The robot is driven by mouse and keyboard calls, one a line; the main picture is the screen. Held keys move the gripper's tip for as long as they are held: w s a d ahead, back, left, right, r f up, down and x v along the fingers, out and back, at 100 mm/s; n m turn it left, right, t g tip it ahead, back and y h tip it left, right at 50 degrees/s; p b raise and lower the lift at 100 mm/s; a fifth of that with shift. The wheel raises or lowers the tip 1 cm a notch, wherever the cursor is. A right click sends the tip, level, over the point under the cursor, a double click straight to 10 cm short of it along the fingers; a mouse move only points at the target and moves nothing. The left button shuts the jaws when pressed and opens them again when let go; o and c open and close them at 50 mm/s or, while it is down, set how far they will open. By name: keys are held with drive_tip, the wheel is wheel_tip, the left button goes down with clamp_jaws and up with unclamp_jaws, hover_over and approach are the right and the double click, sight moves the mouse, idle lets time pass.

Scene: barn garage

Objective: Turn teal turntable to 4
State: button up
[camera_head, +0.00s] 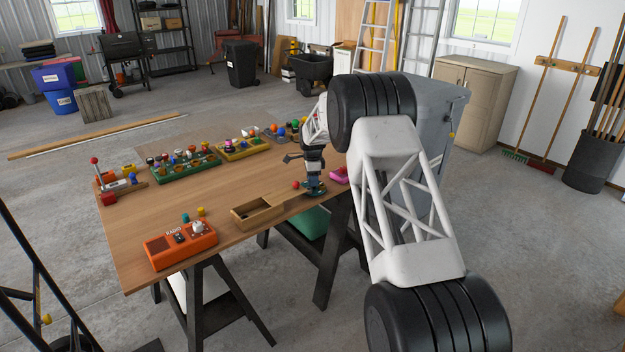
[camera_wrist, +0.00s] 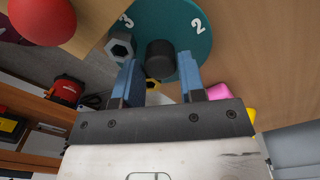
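The teal turntable (camera_wrist: 188,50) is a round disc with white numbers 3 and 2 showing in the wrist view. A dark round peg (camera_wrist: 160,53) and a grey hex nut (camera_wrist: 121,47) stand on it. A yellow nut-like piece (camera_wrist: 152,84) shows partly behind the fingers. My gripper (camera_wrist: 159,62) is open, its blue fingertips on either side of the dark peg with gaps visible. I cannot tell whether either finger touches it. In the head view the turntable (camera_head: 316,191) lies near the table's right edge under my gripper, which hides part of it. The number 4 is not visible.
A red ball (camera_head: 295,185) and a pink block (camera_head: 339,175) lie close to the turntable. An open wooden box (camera_head: 240,221) and orange radio (camera_head: 160,256) stand nearer the front. Green (camera_head: 160,175) and yellow (camera_head: 228,154) trays of pieces are farther back. Bare tabletop lies between.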

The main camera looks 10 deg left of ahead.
drive_tip(key=shift+o, duration=0.4)
drive_tip(key=shift+r, duration=0.1)
drive_tip(key=shift+r, duration=3.9)
